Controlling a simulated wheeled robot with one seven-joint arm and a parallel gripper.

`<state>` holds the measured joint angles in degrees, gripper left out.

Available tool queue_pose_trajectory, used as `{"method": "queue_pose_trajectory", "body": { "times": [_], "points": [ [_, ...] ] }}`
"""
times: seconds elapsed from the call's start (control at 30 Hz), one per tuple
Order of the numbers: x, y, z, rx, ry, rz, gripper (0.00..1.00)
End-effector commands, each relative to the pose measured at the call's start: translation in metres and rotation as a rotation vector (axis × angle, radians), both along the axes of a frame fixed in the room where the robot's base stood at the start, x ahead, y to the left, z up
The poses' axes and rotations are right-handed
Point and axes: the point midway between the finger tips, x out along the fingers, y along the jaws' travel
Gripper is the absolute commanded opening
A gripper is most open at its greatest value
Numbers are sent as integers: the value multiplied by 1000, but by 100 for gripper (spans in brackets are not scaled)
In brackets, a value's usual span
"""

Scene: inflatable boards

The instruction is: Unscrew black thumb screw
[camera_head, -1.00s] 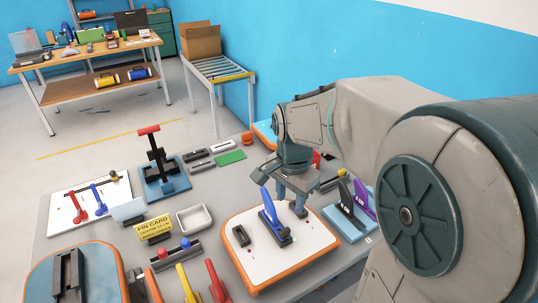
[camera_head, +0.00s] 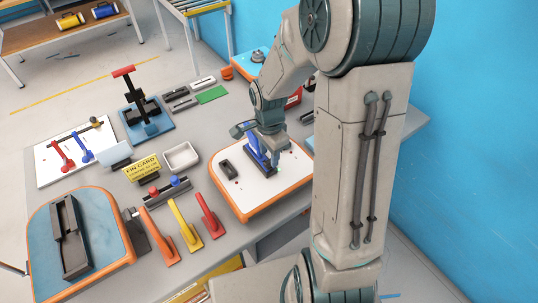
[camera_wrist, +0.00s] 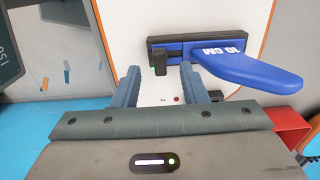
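A small black thumb screw (camera_wrist: 160,64) stands out from a dark bracket (camera_wrist: 200,46) in the wrist view. A blue lever marked "10 CM" (camera_wrist: 250,70) is attached to the same bracket; the lever also shows in the head view (camera_head: 256,158). They sit on a white board (camera_head: 250,198) with an orange edge. My gripper (camera_wrist: 160,72) is open, its two blue-grey fingers apart on either side of the screw in the picture. I cannot tell whether they touch it. In the head view my gripper (camera_head: 272,150) is over the board and hides the screw.
A black block (camera_head: 228,168) lies on the board's left part. Orange, yellow (camera_head: 184,222) and red (camera_head: 208,215) levers stand to the left, with a yellow card (camera_head: 142,168) and a white tray (camera_head: 181,156) behind. A blue wall (camera_head: 470,150) is at the right.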

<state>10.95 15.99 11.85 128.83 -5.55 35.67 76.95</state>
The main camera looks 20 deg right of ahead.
Motion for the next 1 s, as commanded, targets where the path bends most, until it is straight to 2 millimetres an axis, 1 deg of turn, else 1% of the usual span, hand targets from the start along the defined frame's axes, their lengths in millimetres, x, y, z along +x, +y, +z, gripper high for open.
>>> {"method": "queue_pose_trajectory", "body": {
  "times": [0.03,0.1,0.2,0.33,0.57,0.67,0.7,0.73,0.8,0.83,0.87,1.0],
  "points": [
    [-1,0,-6,0,4,0,39],
    [0,0,-13,0,2,-1,39],
    [0,0,-20,0,0,0,39],
    [0,0,-24,0,0,0,39],
    [0,0,-24,0,-1,0,39],
    [0,0,-24,0,-1,0,14],
    [0,0,-24,0,-1,0,3],
    [0,0,-24,0,-1,0,0],
    [0,0,-24,0,-1,0,0],
    [0,0,-24,0,-1,0,7],
    [0,0,-24,0,-1,0,0],
    [0,0,-24,0,-1,4,0]
  ]
}}
